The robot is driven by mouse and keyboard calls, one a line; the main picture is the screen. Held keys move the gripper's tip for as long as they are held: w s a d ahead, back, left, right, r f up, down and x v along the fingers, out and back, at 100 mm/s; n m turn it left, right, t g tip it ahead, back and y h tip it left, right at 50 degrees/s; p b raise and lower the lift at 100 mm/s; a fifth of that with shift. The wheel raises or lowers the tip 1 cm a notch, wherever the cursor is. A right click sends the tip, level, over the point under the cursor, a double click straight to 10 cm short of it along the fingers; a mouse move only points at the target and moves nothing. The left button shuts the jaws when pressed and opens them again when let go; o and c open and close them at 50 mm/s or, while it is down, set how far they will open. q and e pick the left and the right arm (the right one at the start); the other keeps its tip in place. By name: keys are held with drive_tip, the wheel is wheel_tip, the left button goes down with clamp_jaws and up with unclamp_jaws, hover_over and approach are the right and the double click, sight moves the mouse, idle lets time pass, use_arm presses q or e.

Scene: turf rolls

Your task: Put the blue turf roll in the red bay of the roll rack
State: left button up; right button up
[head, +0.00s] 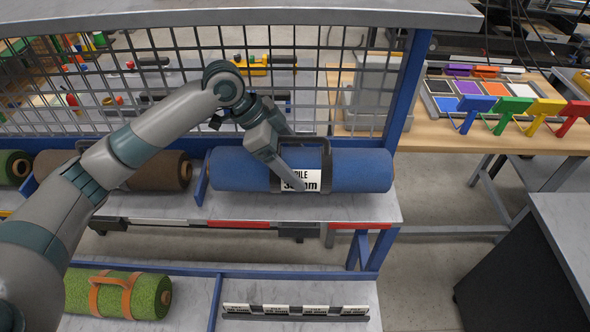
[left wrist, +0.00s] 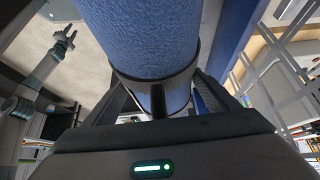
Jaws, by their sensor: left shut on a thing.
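The blue turf roll (head: 350,170) lies lengthwise across the right bay of the rack's upper shelf (head: 215,209), with a dark carrying strap and a white pile label. Red strips (head: 363,226) mark this bay's front edge. I cannot tell whether the roll rests on the shelf or hangs just above it. My left gripper (head: 297,180) is shut on the strap handle, in front of the roll's middle. In the left wrist view the roll (left wrist: 150,40) and strap fill the space beyond the gripper. A small arm end, likely my right gripper (left wrist: 65,38), shows there, too small to read.
A blue divider (head: 201,180) stands left of the roll, with a brown roll (head: 150,170) beyond. A blue post (head: 407,95) and wire mesh bound the bay. A green roll (head: 145,296) lies on the lower shelf. A wooden table (head: 430,135) with coloured brackets stands right.

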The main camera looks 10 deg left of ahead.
use_arm(q)
drive_tip(key=shift+f, duration=0.1)
idle(0.3)
drive_tip(key=shift+f+p, duration=0.6)
drive_tip(key=shift+f, duration=1.2)
drive_tip(key=o, duration=2)
drive_tip(key=shift+f, duration=0.15)
drive_tip(key=shift+c, duration=0.2)
